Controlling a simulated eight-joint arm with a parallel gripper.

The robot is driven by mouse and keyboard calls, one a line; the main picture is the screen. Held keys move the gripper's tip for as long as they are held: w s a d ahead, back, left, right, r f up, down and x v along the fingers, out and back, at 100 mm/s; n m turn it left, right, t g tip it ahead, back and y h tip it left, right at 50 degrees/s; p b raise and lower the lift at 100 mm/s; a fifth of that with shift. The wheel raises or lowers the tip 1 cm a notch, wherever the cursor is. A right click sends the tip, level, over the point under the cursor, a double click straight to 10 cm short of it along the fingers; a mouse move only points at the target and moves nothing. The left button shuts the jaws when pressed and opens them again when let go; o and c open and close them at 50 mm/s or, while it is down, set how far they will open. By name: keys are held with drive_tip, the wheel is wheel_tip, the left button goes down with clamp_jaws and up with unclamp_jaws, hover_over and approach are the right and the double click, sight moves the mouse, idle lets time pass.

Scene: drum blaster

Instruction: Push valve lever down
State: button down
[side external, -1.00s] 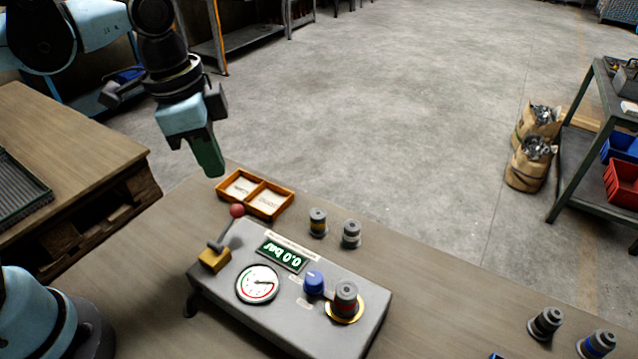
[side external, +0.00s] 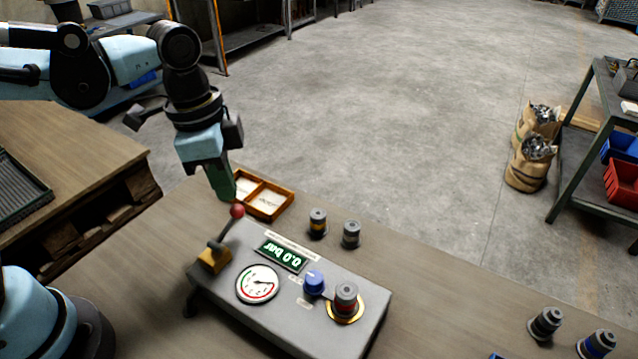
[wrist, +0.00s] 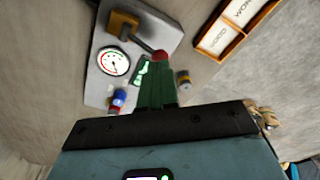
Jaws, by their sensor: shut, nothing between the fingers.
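The valve lever (side external: 227,228) is a thin grey rod with a red ball knob (side external: 237,211) on top. It rises at a tilt from a yellow block (side external: 213,259) on the left end of the grey control box (side external: 310,327). My gripper (side external: 226,198) has green fingers, shut and empty, pointing down just above and behind the red knob in the side view. In the wrist view the finger tips (wrist: 158,68) appear right at the red knob (wrist: 160,56); I cannot tell if they touch. The display reads 0.0 bar.
An orange two-part tray (side external: 268,199) lies behind. Two cylinders (side external: 318,222) stand beside it, and two more (side external: 547,323) at the right.

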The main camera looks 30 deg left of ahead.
sight(232, 207)
drive_tip(key=shift+d+f, duration=0.15)
drive_tip(key=shift+f, duration=2.45)
drive_tip(key=shift+s+a+r, duration=0.25)
drive_tip(key=shift+s+a, duration=0.2)
drive_tip(key=shift+a, duration=0.15)
drive_tip(key=shift+s+a+r, duration=0.25)
drive_tip(key=shift+s+a, duration=0.2)
drive_tip(key=shift+a, duration=0.15)
drive_tip(key=shift+r, duration=0.15)
wheel_tip(232, 207, up, 12)
drive_tip(key=a, duration=0.1)
drive_tip(key=shift+s, duration=0.35)
